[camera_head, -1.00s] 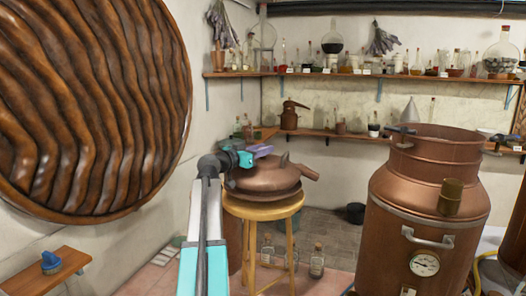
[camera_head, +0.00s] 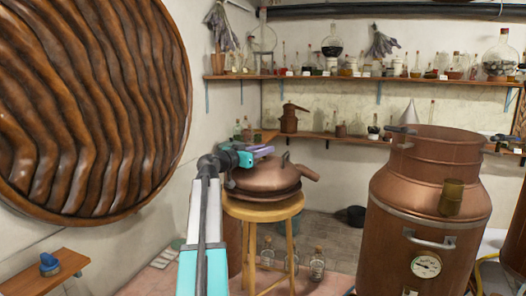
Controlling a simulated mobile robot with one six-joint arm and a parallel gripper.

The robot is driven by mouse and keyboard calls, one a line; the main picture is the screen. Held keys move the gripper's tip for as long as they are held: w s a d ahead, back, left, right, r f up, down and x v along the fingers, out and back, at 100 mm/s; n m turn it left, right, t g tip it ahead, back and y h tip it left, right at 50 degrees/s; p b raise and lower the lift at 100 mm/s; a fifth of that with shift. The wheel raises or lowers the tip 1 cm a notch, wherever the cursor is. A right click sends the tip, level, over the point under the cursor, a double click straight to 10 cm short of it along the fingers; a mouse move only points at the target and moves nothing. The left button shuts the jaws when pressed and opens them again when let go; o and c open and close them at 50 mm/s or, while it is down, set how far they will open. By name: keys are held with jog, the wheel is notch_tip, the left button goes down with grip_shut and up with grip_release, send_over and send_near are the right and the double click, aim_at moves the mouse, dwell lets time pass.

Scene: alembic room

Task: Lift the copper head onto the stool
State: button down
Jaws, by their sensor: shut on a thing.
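The copper head (camera_head: 262,180) is a rounded copper lid with a spout pointing right and a handle on top. It is at the top of the wooden stool (camera_head: 262,211), over its seat; whether its rim rests fully on the seat is hard to tell. My gripper (camera_head: 268,152) reaches in from the left and is shut at the head's top handle, part of which shows just right of the jaws.
The large copper pot (camera_head: 430,195) stands open-topped on the right, with a gauge and side handles. Glass bottles (camera_head: 317,264) stand on the floor by the stool legs. Shelves of glassware (camera_head: 365,78) line the back wall. A small wooden shelf (camera_head: 45,275) is at the lower left.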

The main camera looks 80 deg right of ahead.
jog(key=shift+f+b, duration=0.85)
jog(key=shift+b, duration=0.7)
dwell(1.9)
jog(key=c, duration=1.3)
grip_release()
jog(key=shift+a, duration=0.1)
jog(key=shift+f, duration=0.25)
jog(key=b, duration=0.4)
send_over(236, 180)
jog(key=shift+w+r, duration=0.15)
